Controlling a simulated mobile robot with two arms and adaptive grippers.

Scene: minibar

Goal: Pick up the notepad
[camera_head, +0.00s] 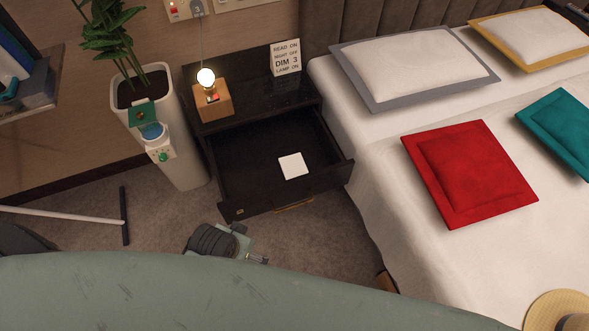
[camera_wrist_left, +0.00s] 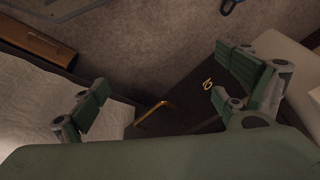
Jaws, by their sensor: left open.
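The notepad is probably the small white square (camera_head: 293,165) lying flat inside the open dark drawer (camera_head: 240,172) of the nightstand, in the head view. Nothing covers it there, and it does not show in the left wrist view. My left gripper (camera_wrist_left: 165,85) is open and empty, its two green-padded fingers wide apart. The drawer's gold handle (camera_wrist_left: 153,112) shows beyond and between the fingers. In the head view, part of my left arm shows low in front of the drawer, apart from the notepad. My right gripper is not in view.
A glowing lamp (camera_head: 212,100) and a small sign (camera_head: 286,58) stand on the nightstand top. A tall white planter (camera_head: 184,150) stands left of the drawer. The bed (camera_head: 365,160) with several cushions is close on its right. Carpet (camera_head: 310,228) lies in front.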

